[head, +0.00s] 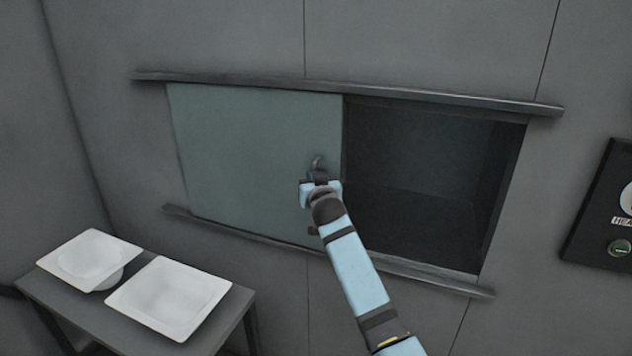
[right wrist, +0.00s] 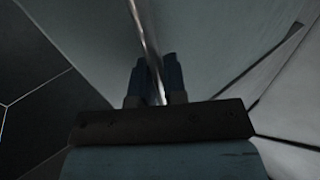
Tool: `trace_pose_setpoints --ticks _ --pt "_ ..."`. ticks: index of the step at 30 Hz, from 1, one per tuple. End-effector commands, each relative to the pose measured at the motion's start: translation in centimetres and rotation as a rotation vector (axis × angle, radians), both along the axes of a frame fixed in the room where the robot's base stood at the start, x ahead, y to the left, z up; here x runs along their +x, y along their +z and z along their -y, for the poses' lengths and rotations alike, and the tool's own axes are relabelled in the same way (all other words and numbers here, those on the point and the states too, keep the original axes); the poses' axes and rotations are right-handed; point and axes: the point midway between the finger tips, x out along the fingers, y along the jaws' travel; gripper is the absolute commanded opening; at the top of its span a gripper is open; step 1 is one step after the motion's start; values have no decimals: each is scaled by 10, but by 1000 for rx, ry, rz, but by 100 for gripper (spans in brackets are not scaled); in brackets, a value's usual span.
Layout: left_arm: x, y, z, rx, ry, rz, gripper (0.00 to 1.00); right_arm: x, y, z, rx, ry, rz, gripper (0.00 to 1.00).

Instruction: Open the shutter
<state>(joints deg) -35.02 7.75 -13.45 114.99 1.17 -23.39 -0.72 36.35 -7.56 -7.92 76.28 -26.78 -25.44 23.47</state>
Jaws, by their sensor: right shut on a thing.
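The shutter (head: 250,150) is a flat grey-green panel between an upper and a lower rail on the wall. It covers the left part of the span, and a dark opening (head: 430,150) shows to its right. A small curved handle (head: 317,161) sits near the shutter's right edge; it shows as a thin bright bar (right wrist: 146,35) in the right wrist view. My right gripper (head: 318,174) is at the handle, and in the right wrist view its two fingers (right wrist: 156,80) are closed on the bar. My left gripper is not in view.
The upper rail (head: 400,96) and lower rail (head: 400,267) stick out from the wall. A dark panel with a green button (head: 619,247) is on the wall at right.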

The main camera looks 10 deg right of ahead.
Motion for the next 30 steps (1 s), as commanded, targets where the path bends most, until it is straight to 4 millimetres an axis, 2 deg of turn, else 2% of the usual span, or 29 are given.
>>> trace_pose_setpoints --ticks 17,18,19,30 --pt "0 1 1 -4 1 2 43 1 0 -2 0 1 0 0" --pt "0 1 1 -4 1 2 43 1 0 -2 0 1 0 19" --pt "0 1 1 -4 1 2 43 1 0 -2 0 1 0 21" --pt "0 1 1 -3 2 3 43 -5 -1 -2 0 0 0 21"
